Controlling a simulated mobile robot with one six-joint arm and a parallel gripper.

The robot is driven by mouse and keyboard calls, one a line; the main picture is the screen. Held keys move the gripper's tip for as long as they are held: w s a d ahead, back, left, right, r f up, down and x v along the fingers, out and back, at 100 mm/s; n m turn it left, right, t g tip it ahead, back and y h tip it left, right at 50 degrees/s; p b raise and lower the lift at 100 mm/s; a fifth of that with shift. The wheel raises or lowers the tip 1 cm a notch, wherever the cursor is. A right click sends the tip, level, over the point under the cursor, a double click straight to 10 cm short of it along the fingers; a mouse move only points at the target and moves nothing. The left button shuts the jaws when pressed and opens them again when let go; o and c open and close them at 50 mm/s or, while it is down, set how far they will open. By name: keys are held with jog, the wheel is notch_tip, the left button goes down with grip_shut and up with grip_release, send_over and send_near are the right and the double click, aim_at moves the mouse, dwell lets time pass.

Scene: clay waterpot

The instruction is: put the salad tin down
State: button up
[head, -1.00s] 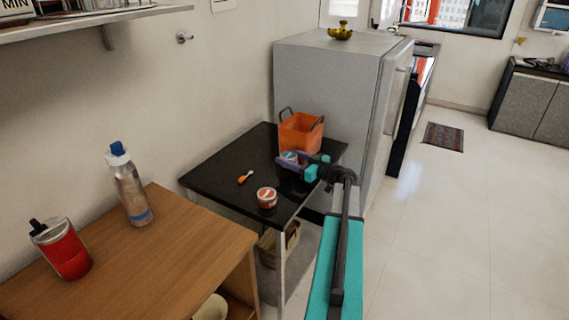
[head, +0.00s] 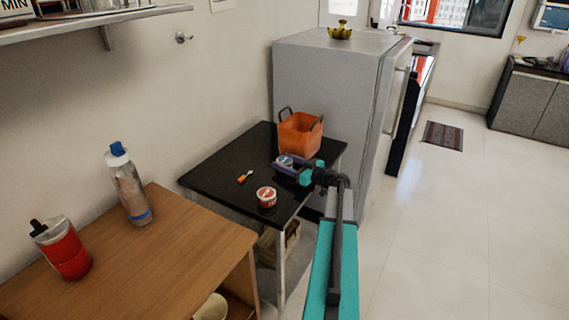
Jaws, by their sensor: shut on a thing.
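My gripper (head: 287,167) reaches over the black table (head: 222,172) from the right. It is shut on a small round tin with a pale, bluish top, which I take to be the salad tin (head: 284,160). The fingers hide much of its side. The tin is at or just above the tabletop, in front of the orange basket; I cannot tell if it touches the table.
The orange basket (head: 299,136) stands at the table's back. A red and white tin (head: 266,196) stands near the front edge, with an orange-handled small item (head: 245,177) to its left. The table's left part is clear. A fridge (head: 325,90) stands behind.

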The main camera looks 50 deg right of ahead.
jog(key=shift+f, duration=0.15)
jog(key=o, duration=0.9)
jog(key=shift+s, duration=0.1)
jog(key=s, duration=0.8)
jog(key=s+d+b, duration=0.1)
jog(key=s, duration=0.2)
jog(key=shift+s+r, duration=0.35)
jog(key=shift+s, duration=0.05)
